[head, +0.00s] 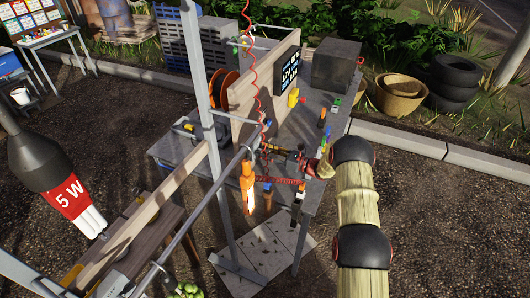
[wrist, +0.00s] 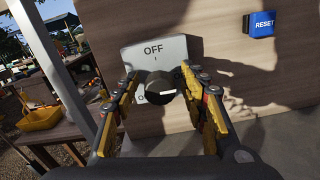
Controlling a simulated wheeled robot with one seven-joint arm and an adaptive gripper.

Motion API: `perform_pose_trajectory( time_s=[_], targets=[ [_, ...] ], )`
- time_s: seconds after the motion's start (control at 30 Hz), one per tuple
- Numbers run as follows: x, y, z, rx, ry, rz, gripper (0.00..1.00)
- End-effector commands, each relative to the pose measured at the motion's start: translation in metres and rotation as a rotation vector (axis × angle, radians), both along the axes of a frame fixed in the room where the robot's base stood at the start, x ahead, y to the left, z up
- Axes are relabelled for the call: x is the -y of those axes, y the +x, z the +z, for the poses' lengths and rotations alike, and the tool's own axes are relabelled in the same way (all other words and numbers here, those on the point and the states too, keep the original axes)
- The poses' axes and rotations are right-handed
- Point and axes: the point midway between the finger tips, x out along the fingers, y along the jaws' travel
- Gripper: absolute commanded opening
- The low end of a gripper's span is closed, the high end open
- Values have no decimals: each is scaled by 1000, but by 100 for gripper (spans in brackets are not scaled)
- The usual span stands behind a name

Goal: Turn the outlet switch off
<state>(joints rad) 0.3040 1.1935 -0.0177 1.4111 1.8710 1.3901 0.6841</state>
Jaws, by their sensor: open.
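The outlet switch is a light grey plate (wrist: 184,47) marked OFF at its top, mounted on a wooden panel. Its round black knob (wrist: 160,84) sits in the middle of the plate. My gripper (wrist: 159,74) is open, with one yellow-and-black finger on each side of the knob. I cannot tell whether the fingers touch it. The knob's pointer direction is unclear, and the lower plate is partly hidden by the fingers and shadow. In the head view my arm reaches in from the right to the workbench, and the switch cannot be made out.
A blue RESET button (wrist: 262,24) is on the panel to the upper right. A yellow tray (wrist: 39,117) lies on a table at left. In the head view, a metal post (head: 197,60), a red coiled cord (head: 252,50) and hanging tools stand close to the workbench (head: 313,125).

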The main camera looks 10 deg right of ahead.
Motion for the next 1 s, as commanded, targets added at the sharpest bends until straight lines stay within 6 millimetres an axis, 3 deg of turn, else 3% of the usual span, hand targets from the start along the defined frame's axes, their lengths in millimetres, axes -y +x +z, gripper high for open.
perform_pose_trajectory(
  time_s=[0.17,0.9,1.0],
  targets=[
    [0,0,0,0,0,0,42],
    [1,0,0,0,0,0,0],
    [1,0,0,1,-1,-1,0]
  ],
)
